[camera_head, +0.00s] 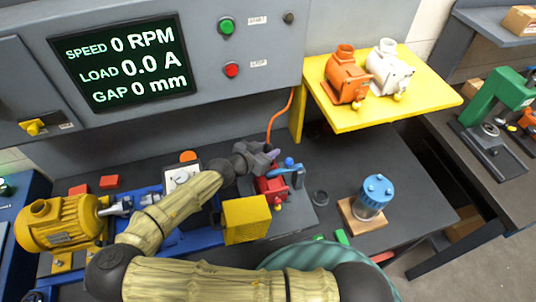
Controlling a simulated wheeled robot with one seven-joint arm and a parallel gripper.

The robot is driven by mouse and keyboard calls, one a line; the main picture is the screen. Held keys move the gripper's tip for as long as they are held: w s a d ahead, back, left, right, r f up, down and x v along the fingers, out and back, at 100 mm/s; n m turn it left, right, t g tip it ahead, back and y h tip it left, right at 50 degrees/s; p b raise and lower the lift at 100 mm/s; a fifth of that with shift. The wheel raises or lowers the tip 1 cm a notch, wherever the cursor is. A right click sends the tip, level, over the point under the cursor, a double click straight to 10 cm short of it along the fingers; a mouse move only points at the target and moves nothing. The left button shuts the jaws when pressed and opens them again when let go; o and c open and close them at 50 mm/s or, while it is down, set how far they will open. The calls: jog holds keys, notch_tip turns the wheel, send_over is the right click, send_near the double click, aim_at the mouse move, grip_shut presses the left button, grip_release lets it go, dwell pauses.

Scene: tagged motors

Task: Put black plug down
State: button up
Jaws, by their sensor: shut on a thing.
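My gripper (268,157) is in the middle of the view, above a small red machine (270,189) with a blue-grey lever. It is shut. An orange cable (277,119) runs down from the panel and ends at my gripper. The black plug cannot be made out clearly; what the jaws hold is small and mostly hidden by the fingers. I cannot tell whether it touches the red machine.
A yellow motor (58,222) stands at the left. A yellow shelf (400,107) carries an orange motor (345,76) and a white motor (388,68). Bare dark bench lies between ring and shelf.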

notch_tip(320, 180, down, 2)
jog(key=shift+f+p, duration=0.1)
jog(key=shift+p, duration=0.25)
jog(key=shift+f, duration=0.35)
jog(key=shift+c, duration=0.5)
jog(key=shift+s, duration=0.1)
jog(key=shift+f, duration=0.25)
jog(key=o, duration=1.1)
jog(key=shift+r, duration=0.1)
jog(key=shift+r, duration=0.15)
